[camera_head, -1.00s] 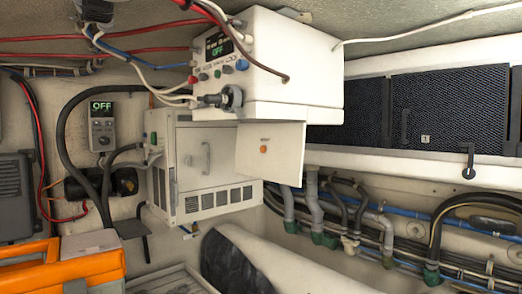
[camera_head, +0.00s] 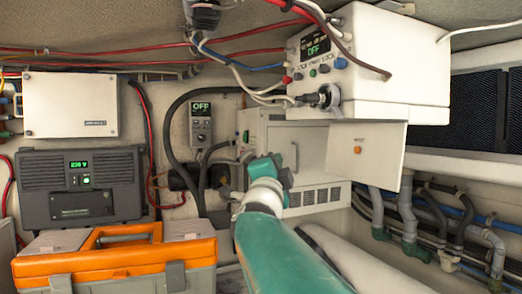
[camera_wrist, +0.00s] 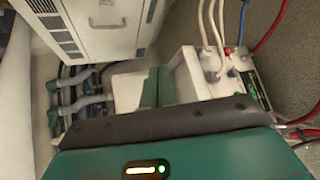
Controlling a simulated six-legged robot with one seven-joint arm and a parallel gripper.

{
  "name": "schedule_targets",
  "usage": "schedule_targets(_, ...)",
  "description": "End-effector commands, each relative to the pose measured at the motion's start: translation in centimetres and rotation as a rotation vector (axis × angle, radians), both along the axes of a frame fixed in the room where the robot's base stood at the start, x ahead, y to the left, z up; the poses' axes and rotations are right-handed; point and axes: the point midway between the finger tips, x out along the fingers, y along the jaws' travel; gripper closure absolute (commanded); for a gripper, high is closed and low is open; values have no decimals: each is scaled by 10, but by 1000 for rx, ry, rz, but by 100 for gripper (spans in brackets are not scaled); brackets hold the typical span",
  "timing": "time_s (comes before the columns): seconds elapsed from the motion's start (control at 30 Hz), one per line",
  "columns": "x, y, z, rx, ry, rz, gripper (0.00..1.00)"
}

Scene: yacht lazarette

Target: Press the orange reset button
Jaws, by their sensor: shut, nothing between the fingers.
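The small orange button (camera_head: 358,150) is on a pale hinged panel (camera_head: 378,158) that hangs below the white control box (camera_head: 400,62). My teal arm reaches up from the bottom of the head view, its far end in front of the white louvred cabinet (camera_head: 312,146), left of and lower than the button. The fingertips cannot be made out there. In the wrist view my gripper (camera_wrist: 158,86) has its green fingers together and empty, with a pale surface behind them. The orange button does not show in the wrist view.
The control box has a lit "OFF" display, knobs and a plugged connector (camera_head: 325,97). Red, blue and white cables hang at its left. An orange toolbox (camera_head: 120,262) and a grey unit (camera_head: 82,187) stand left. Hoses and pipes (camera_head: 440,215) run low at the right.

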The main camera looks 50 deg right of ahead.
Motion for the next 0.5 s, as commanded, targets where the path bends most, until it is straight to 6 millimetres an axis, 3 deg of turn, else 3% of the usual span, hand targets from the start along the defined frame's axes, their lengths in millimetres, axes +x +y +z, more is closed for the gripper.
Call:
schedule_targets(0.03, -18, -17, 9, -5, -65, -70, 100)
schedule_targets(0.1, -41, -33, 19, -13, -144, -147, 100)
schedule_targets(0.2, -63, -46, 27, -25, -222, -221, 100)
schedule_targets(0.3, -73, -50, 30, -31, -252, -254, 100)
schedule_targets(0.5, -73, -50, 31, -31, -255, -255, 100)
